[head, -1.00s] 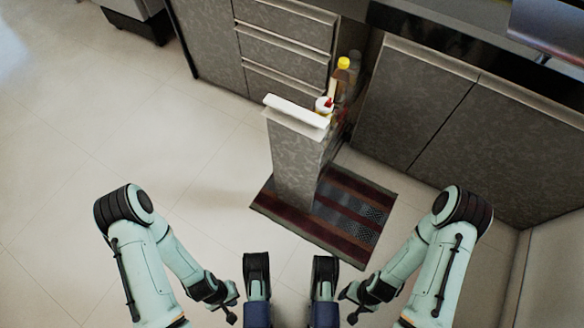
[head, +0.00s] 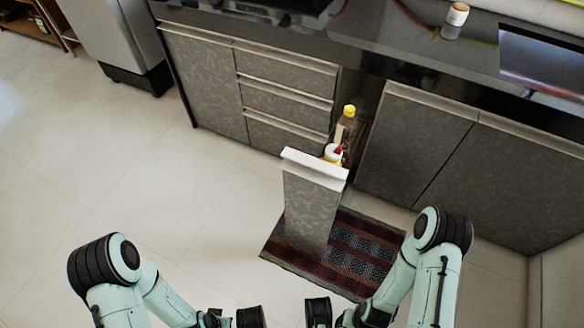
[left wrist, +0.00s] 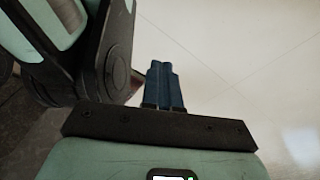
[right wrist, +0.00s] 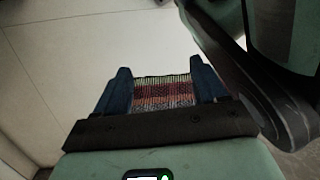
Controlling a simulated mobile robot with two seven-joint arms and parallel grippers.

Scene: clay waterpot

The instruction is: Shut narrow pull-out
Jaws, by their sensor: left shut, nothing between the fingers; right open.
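The narrow pull-out (head: 311,211) stands out from the cabinet row in the head view, with a grey patterned front and a pale top edge. Bottles, one with a yellow cap (head: 348,113), and a white container with a red top (head: 333,153) stand inside it behind the front. My left gripper (left wrist: 161,84) is shut and empty in the left wrist view, over bare floor. My right gripper (right wrist: 160,80) is open and empty in the right wrist view, with the striped mat beyond its fingers. Both arms are on the near side of the pull-out, apart from it; the head view cuts off the fingertips.
A striped mat (head: 362,250) lies under and beside the pull-out. Drawers (head: 287,95) are to its left and cabinet doors (head: 410,145) to its right. A jar (head: 455,20) stands on the dark counter. Open tiled floor (head: 130,175) lies to the left.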

